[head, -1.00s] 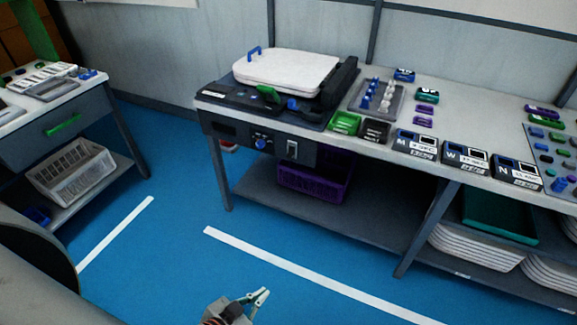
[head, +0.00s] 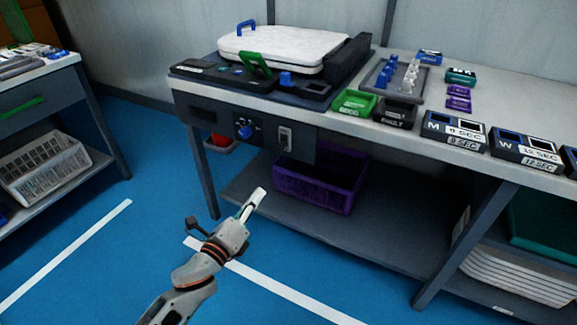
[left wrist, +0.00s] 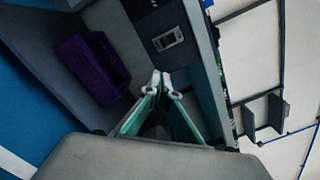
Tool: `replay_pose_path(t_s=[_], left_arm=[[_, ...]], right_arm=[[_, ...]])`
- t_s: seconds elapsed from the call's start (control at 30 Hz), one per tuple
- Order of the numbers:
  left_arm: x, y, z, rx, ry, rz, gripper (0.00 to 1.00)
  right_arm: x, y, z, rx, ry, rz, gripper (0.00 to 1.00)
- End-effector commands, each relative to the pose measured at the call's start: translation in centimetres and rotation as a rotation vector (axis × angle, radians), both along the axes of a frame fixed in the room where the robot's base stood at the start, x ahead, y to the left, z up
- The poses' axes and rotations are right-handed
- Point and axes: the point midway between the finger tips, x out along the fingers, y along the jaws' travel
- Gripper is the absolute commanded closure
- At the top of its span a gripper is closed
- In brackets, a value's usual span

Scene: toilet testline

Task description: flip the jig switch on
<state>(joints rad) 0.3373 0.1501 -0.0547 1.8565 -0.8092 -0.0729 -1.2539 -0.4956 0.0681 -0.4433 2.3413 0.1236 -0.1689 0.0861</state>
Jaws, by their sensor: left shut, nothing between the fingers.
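The jig switch (head: 285,139) is a light rocker or toggle plate on the dark front panel (head: 222,128) under the bench's left end. It also shows in the left wrist view (left wrist: 168,40), above the fingertips. A blue knob (head: 245,132) sits left of it. The switch's exact position is too small to tell. My left gripper (head: 258,196) is shut and empty, in front of and below the switch, apart from it. Its fingertips meet in the left wrist view (left wrist: 160,82). My right gripper is not in view.
The bench top holds a jig with a white lid (head: 285,48), a green bin (head: 354,102) and a black bin (head: 396,112). A purple crate (head: 320,182) stands on the lower shelf below the switch. Blue floor is open in front.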

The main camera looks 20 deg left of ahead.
Motion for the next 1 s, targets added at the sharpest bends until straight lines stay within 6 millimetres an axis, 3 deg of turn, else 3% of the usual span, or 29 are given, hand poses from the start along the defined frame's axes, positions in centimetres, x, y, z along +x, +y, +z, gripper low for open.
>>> replay_pose_path(t_s=[0.03, 0.17, 0.3, 0.43, 1.0], left_arm=[[0.7, 0.4, -5.0, 0.134, 0.022, 0.002, 1.00], [3.9, 1.3, -6.4, 0.463, -0.044, 0.011, 1.00], [6.5, 1.9, -6.2, 0.723, -0.106, 0.032, 1.00], [7.9, 2.1, -5.3, 0.857, -0.143, 0.048, 1.00], [8.5, 2.0, -4.2, 0.899, -0.162, 0.060, 1.00]], right_arm=[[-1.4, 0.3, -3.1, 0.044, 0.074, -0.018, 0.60], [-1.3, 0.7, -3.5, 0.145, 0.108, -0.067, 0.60], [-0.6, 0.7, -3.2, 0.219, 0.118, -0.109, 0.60], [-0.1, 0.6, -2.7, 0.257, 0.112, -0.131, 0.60], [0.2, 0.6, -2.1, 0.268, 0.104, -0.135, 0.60]])
